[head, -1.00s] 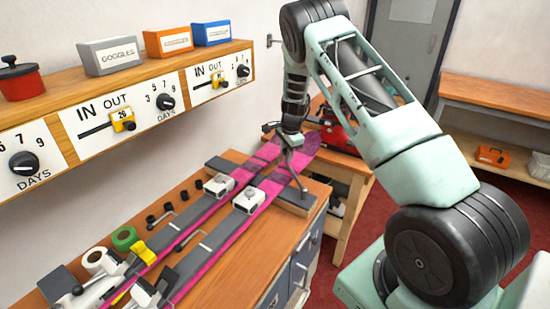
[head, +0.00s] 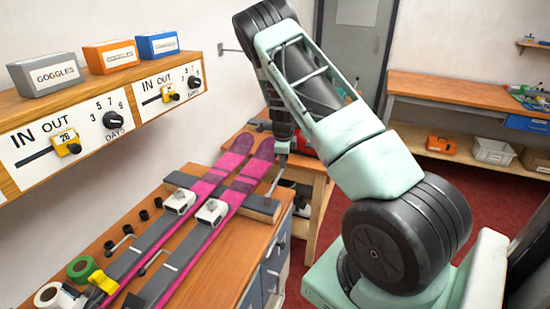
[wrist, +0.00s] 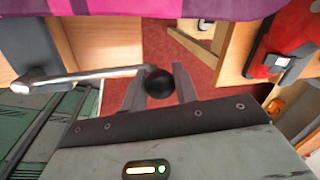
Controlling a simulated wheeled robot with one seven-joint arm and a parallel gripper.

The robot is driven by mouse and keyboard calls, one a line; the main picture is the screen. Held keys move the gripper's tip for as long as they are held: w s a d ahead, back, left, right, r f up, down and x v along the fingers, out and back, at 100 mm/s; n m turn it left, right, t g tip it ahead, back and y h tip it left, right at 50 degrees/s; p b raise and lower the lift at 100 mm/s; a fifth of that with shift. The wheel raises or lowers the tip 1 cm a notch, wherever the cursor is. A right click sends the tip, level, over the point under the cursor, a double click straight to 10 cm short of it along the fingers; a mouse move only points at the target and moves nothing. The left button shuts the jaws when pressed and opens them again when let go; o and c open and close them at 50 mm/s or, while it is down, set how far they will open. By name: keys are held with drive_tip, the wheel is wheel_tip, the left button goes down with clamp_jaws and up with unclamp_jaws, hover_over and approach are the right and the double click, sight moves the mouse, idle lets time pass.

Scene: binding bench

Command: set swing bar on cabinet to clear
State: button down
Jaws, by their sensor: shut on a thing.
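The swing bar (wrist: 85,76) is a thin metal rod with a black ball knob (wrist: 159,84) at its free end. In the wrist view it runs from its pivot at left to the knob, which sits between the two fingers of my gripper (wrist: 158,88). My gripper is shut on the knob. In the head view the swing bar (head: 275,181) rises from the far right corner of the cabinet (head: 276,264), beside the ski tips, and my gripper (head: 282,158) is at its upper end. No "clear" marking is readable.
Two pink and purple skis (head: 222,180) lie along the cabinet top, their tips close to the bar. A wooden bench (head: 314,167) with a red item stands behind the gripper. A shelf (head: 65,92) with dials and sliders hangs at left. Red floor is open at right.

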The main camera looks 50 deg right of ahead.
drive_tip(key=shift+s+d+m, duration=0.3)
drive_tip(key=shift+s+m, duration=0.2)
drive_tip(key=shift+s, duration=0.05)
drive_tip(key=c, duration=1.1)
unclamp_jaws()
drive_tip(key=shift+s, duration=0.15)
drive_tip(key=shift+r, duration=0.25)
drive_tip(key=a+r+b, duration=0.1)
drive_tip(key=r, duration=0.4)
drive_tip(key=s+a+r+b, duration=0.1)
drive_tip(key=r, duration=0.5)
drive_tip(key=a+r, duration=0.1)
drive_tip(key=r, duration=0.4)
drive_tip(key=shift+s+r+b, duration=0.3)
drive_tip(key=shift+r+b, duration=0.05)
drive_tip(key=shift+b, duration=0.05)
